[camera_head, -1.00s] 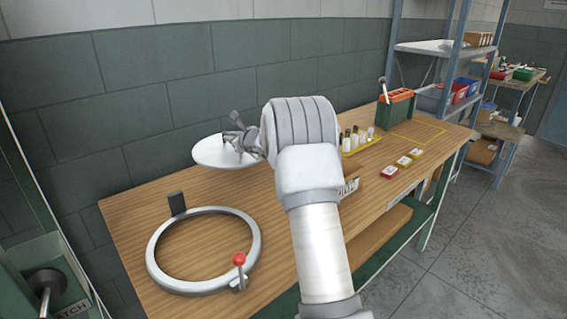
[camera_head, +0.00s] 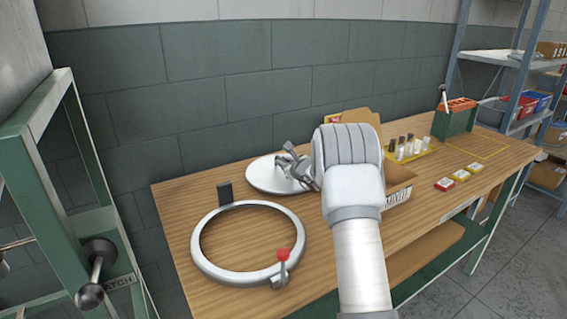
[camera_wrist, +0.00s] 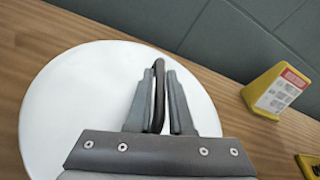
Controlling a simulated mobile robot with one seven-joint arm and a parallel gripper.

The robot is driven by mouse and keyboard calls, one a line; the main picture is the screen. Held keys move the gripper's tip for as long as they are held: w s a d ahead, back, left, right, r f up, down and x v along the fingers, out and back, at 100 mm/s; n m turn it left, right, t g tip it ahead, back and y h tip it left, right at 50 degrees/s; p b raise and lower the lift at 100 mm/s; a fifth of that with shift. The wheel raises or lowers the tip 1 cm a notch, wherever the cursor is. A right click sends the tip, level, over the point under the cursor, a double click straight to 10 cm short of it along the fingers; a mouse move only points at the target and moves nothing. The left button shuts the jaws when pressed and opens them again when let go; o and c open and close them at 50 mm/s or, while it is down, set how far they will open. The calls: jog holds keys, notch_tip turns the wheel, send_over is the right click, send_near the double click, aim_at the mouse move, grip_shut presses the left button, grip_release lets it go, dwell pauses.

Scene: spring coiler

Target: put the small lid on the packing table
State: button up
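The small lid (camera_head: 262,176) is a white round disc with a dark upright handle. It also shows in the wrist view (camera_wrist: 75,100), with its handle (camera_wrist: 158,90) between my two fingers. My gripper (camera_head: 292,160) is at the lid's handle, and the fingers (camera_wrist: 157,100) look closed on it. The lid is level, over the back of the wooden table (camera_head: 185,200), just behind the grey ring. I cannot tell whether its underside touches the wood. My arm hides part of the table's middle.
A grey ring (camera_head: 210,262) with a red-knobbed lever (camera_head: 283,256) lies at the front left. A green frame (camera_head: 45,190) stands left.

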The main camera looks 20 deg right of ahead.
jog(key=o, duration=0.3)
